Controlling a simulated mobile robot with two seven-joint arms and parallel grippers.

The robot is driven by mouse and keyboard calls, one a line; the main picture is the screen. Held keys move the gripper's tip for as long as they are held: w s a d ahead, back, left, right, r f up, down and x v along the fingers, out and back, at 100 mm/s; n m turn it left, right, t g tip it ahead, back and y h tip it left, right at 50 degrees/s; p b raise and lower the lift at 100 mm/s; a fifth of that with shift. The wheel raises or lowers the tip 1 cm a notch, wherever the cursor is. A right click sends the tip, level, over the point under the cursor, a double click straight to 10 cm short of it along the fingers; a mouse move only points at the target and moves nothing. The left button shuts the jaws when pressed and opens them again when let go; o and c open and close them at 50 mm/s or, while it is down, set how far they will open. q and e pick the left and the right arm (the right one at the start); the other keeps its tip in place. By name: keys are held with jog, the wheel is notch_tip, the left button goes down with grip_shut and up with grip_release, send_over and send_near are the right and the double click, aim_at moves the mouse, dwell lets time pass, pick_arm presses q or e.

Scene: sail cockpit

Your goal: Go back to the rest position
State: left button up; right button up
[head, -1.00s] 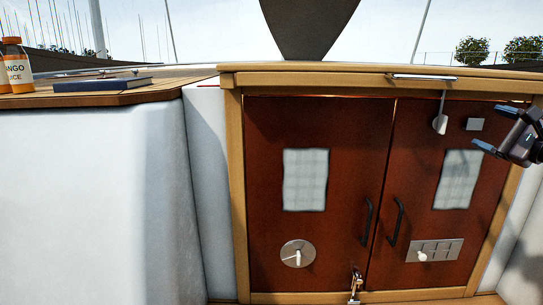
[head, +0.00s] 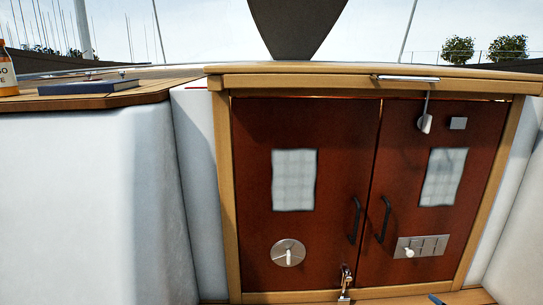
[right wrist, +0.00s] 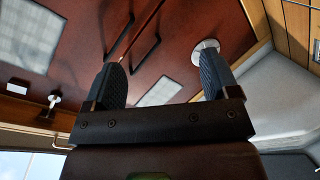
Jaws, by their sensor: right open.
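My right gripper (right wrist: 163,80) is open and empty in the right wrist view, its two dark ribbed fingers apart. In the head view only a small blue tip shows at the bottom edge, which looks like one of its fingers. The red-brown cabinet doors (head: 335,140) are shut, with two black handles (head: 355,220) near the middle seam. They also show tilted in the right wrist view (right wrist: 180,35), beyond the fingers, with no contact visible. My left gripper is in neither view.
A round plate with a lever (head: 288,253), a switch panel (head: 422,246) and a latch (head: 345,280) sit on or below the doors. A hook-like fitting (head: 425,122) hangs at the top right.

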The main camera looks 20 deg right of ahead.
jog(key=s+a+f+m+g+y, duration=0.1)
jog(key=s+a+f+m, duration=0.1)
jog(key=s+a+f, duration=0.2)
jog(key=s+a+f+m+g, duration=0.1)
jog(key=s+a+f+m, duration=0.2)
jog(key=a, duration=0.6)
jog(key=s+a+f+m+g+y, duration=0.1)
jog(key=s+a+f+m, duration=0.1)
jog(key=s+a+f, duration=0.2)
jog(key=s+a, duration=0.2)
jog(key=a, duration=0.1)
jog(key=shift+s+a+f+m+g+y, duration=0.15)
jog(key=shift+s+f+m+g+y, duration=0.1)
jog(key=shift+f+m+g+y, duration=0.1)
